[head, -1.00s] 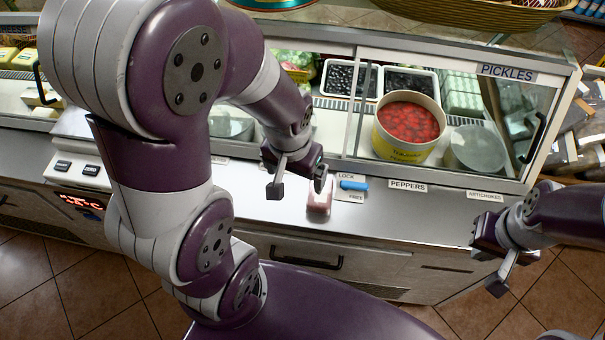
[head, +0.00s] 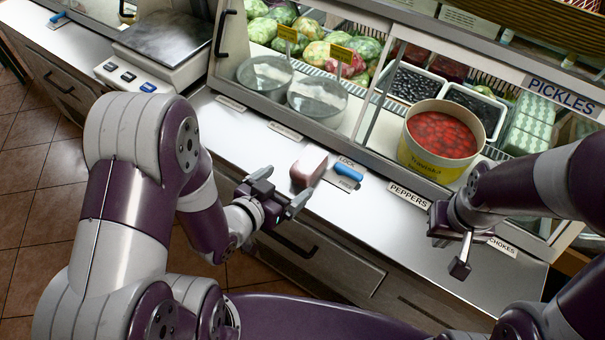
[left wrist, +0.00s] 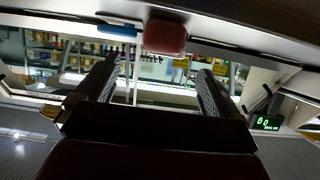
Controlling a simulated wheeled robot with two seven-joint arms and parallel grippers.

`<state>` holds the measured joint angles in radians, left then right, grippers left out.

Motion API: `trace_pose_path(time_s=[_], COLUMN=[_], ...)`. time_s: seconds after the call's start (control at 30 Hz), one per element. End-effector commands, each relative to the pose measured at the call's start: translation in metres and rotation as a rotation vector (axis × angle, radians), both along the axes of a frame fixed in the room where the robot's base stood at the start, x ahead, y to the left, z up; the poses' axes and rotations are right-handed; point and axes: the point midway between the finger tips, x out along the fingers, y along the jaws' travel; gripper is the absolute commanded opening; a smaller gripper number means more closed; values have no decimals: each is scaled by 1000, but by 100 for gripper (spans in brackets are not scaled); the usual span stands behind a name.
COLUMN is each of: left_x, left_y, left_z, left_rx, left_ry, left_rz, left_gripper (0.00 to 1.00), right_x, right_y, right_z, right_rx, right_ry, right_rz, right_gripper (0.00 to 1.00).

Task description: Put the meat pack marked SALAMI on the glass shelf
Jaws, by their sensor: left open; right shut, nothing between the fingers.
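A small pinkish-red pack (head: 309,167) lies on the steel counter (head: 385,222), beside a blue-handled thing at the LOCK label. I cannot read any SALAMI marking on it. It shows as a red block (left wrist: 165,37) at the top of the left wrist view. My left gripper (head: 282,188) is open and empty, just at the near side of the pack, apart from it. Its two fingers (left wrist: 158,80) show spread in the left wrist view. My right gripper (head: 452,250) is shut and empty over the counter at the right. I cannot tell which surface is the glass shelf.
The glass-fronted case (head: 372,105) stands behind the counter, with a tub of red peppers (head: 440,142), trays of dark olives (head: 415,84) and glass bowls (head: 317,98). A scale (head: 166,40) stands at the back left. Counter between scale and pack is mostly clear.

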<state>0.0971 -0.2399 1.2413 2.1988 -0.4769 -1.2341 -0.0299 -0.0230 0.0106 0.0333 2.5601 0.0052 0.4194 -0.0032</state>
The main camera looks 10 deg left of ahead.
Motion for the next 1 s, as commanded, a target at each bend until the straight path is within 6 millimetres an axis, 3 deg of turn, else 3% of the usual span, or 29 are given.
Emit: trace_pose_path(time_s=[0.1, 0.5, 0.8, 0.83, 1.0], left_x=[24, 82, 93, 93, 93], left_y=[-11, -32, -36, -36, -36], left_z=[-12, -25, -30, -30, -30], left_rx=[0, 1, 0, 0, 0], left_ry=[2, 3, 4, 4, 4], left_rz=[-5, -1, 2, 2, 2], left_gripper=[96, 96, 96, 92, 37], right_x=[0, 0, 0, 0, 0], right_y=[0, 0, 0, 0, 0], right_z=[-3, -2, -3, -3, -3], right_rx=[0, 0, 0, 0, 0], right_ry=[0, 0, 0, 0, 0], right_rz=[0, 0, 0, 0, 0], right_gripper=[0, 0, 0, 0, 0])
